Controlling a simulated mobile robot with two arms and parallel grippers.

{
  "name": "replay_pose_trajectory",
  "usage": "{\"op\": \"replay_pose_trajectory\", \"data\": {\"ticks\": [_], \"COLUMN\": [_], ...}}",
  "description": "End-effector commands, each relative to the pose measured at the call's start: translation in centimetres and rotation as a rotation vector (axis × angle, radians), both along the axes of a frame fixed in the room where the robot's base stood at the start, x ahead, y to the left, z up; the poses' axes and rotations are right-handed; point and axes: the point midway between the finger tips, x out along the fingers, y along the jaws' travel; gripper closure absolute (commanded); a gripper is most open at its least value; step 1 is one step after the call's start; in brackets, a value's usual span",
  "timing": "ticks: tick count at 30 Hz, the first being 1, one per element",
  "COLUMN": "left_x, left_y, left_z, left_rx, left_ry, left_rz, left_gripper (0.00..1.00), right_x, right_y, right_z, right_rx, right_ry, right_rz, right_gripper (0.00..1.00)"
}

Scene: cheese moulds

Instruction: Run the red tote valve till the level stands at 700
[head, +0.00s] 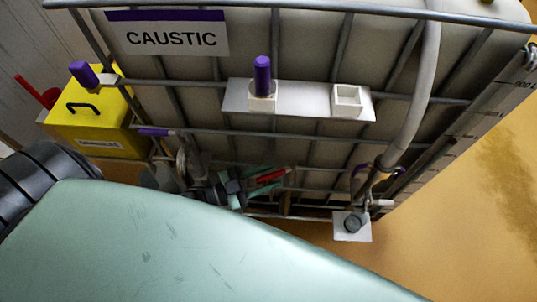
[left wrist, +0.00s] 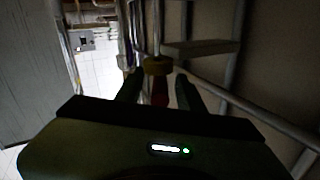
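The tote (head: 300,55) is a caged tank labelled CAUSTIC. Its red valve handle (head: 271,176) shows low on the front, partly hidden by my left gripper (head: 266,181). In the left wrist view, the fingers of my left gripper (left wrist: 158,84) stand apart on either side of the red handle (left wrist: 160,92), with dark gaps beside it. A yellow part (left wrist: 158,65) sits just beyond the red. I cannot see finger contact. The level scale (head: 485,100) runs down the tote's right edge, too oblique to read a level. My right gripper is out of view.
A white bracket (head: 312,101) holds a purple-handled item (head: 262,76) beside an empty square holder (head: 348,97). A grey hose (head: 421,80) runs down to a white plate (head: 351,231). A yellow bin (head: 95,122) stands left. Cage bars surround the valve. Open floor (head: 480,220) lies right.

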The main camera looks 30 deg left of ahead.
Motion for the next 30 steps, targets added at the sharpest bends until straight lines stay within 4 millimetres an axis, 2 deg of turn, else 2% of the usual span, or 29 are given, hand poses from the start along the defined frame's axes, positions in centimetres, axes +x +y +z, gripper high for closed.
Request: {"op": "replay_pose_trajectory", "data": {"ticks": [4,8,24,30], "left_x": [0.0,0.0,-0.1,0.0], "left_y": [0.0,0.0,0.0,0.0], "left_z": [0.7,2.6,15.7,18.8], "left_rx": [-0.001,-0.001,0.000,0.000], "left_ry": [-0.002,-0.003,-0.002,0.000], "left_rz": [0.000,-0.001,-0.002,-0.001], "left_gripper": [0.62,0.62,0.62,0.62], "right_x": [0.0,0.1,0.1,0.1], "right_y": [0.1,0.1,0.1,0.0], "right_z": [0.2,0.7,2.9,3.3], "right_rx": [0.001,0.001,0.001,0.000], "right_ry": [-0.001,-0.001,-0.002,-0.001], "right_rz": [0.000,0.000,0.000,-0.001], "right_gripper": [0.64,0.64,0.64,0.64]}}
